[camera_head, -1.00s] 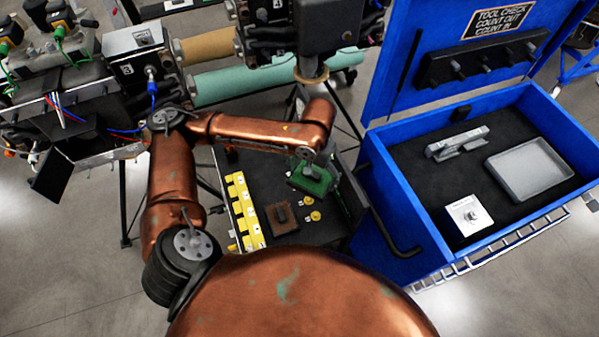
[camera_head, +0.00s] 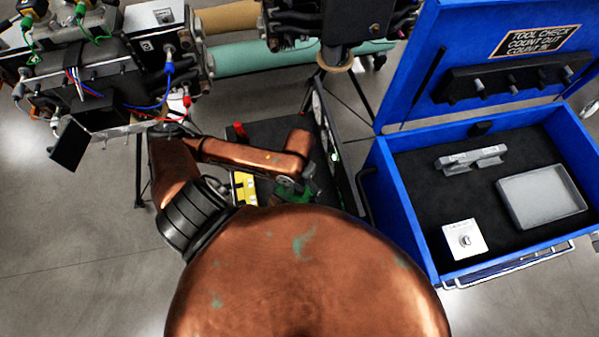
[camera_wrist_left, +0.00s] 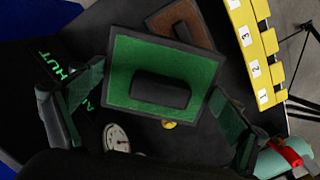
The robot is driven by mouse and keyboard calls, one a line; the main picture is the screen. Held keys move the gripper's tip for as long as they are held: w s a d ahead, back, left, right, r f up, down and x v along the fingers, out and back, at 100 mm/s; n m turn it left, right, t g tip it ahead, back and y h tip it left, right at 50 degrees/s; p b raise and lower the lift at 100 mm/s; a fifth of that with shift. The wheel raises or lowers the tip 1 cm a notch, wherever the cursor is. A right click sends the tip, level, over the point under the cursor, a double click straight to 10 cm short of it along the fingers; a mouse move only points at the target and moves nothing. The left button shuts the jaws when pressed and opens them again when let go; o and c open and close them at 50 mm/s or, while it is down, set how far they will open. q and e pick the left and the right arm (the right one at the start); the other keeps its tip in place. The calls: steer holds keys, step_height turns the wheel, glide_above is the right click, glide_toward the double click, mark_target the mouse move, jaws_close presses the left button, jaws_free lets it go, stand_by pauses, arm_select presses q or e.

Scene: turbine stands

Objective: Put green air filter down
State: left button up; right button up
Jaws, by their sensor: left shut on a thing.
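The green air filter (camera_wrist_left: 125,65) is a square panel with a dark frame and a black raised handle block. In the left wrist view it sits between the two fingers of my left gripper (camera_wrist_left: 158,97), which is shut on it. Below it is a dark work surface (camera_wrist_left: 200,148); whether the filter touches that surface I cannot tell. In the head view my left gripper (camera_head: 290,188) is low over the dark cart top (camera_head: 262,133), with a bit of green showing, mostly hidden by my body. My right gripper is not in view.
A brown filter (camera_wrist_left: 187,18) lies just beyond the green one. A yellow numbered strip (camera_wrist_left: 253,45) runs along the edge, and a round gauge (camera_wrist_left: 117,137) lies near the left finger. A blue toolbox (camera_head: 405,215) stands right. Turbine hardware (camera_head: 110,85) is at upper left.

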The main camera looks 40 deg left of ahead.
arm_select(q)
steer(key=w+a+f+b, duration=0.1)
steer(key=b, duration=0.1)
steer(key=w+a+f+b, duration=0.1)
steer(key=w+b, duration=0.1)
steer(key=b, duration=0.1)
steer(key=w+a+f+b, duration=0.1)
steer(key=b, duration=0.2)
steer(key=shift+w, duration=0.2)
steer(key=w+a+f, duration=0.1)
steer(key=w+f, duration=0.1)
steer(key=w+a+f+b, duration=0.1)
steer(key=w+a+f, duration=0.1)
steer(key=shift+w+f, duration=0.2)
steer(key=shift+w+a+f, duration=0.35)
steer(key=shift+w+f, duration=0.15)
steer(key=shift+f, duration=0.15)
steer(key=f, duration=0.2)
steer(key=f+b, duration=0.1)
steer(key=shift+w+a+f, duration=0.2)
steer(key=shift+f, duration=0.15)
steer(key=shift+f, duration=0.2)
steer(key=o, duration=1.4)
steer(key=shift+f, duration=0.1)
steer(key=shift+o, duration=0.2)
